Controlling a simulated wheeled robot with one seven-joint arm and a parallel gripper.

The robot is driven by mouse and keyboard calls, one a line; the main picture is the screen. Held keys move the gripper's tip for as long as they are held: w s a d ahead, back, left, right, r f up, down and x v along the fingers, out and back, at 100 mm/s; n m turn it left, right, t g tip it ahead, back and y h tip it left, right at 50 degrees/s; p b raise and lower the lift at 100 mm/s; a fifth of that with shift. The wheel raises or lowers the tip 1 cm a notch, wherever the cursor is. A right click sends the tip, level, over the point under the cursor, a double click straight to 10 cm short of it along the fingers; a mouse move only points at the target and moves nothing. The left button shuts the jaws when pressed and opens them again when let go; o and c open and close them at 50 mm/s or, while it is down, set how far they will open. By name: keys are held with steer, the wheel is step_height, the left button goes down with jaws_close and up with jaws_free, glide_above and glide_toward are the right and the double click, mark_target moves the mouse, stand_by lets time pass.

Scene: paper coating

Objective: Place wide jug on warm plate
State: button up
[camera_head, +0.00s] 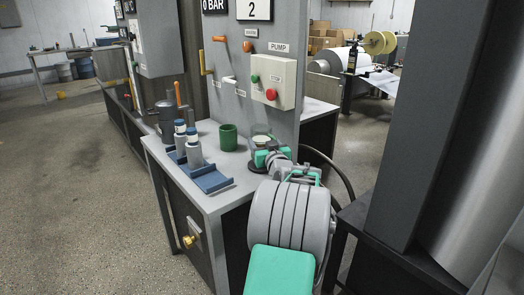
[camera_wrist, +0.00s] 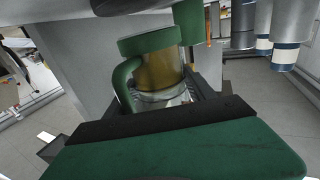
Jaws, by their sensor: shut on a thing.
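My gripper is shut on the jug, which looks upright. A dark round plate (camera_head: 256,168), likely the warm plate, shows under the jug and gripper at the bench's right side. The gripper covers most of the jug's base, so I cannot tell whether it touches the plate.
A green cup (camera_head: 228,137) stands just left of the jug. A blue rack (camera_head: 213,182) with white-and-blue bottles (camera_head: 194,150) and a grey pot (camera_head: 166,120) stand farther left. The pump panel (camera_head: 273,80) rises behind. The bench's front edge is close.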

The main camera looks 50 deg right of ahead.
step_height(320, 180, down, 2)
steer(key=shift+w+f, duration=0.1)
steer(key=shift+f, duration=0.15)
steer(key=o, duration=1.6)
steer(key=shift+a, duration=0.1)
steer(key=shift+s, duration=0.2)
steer(key=v, duration=1.1)
steer(key=shift+s+a, duration=0.2)
steer(key=shift+a, duration=0.1)
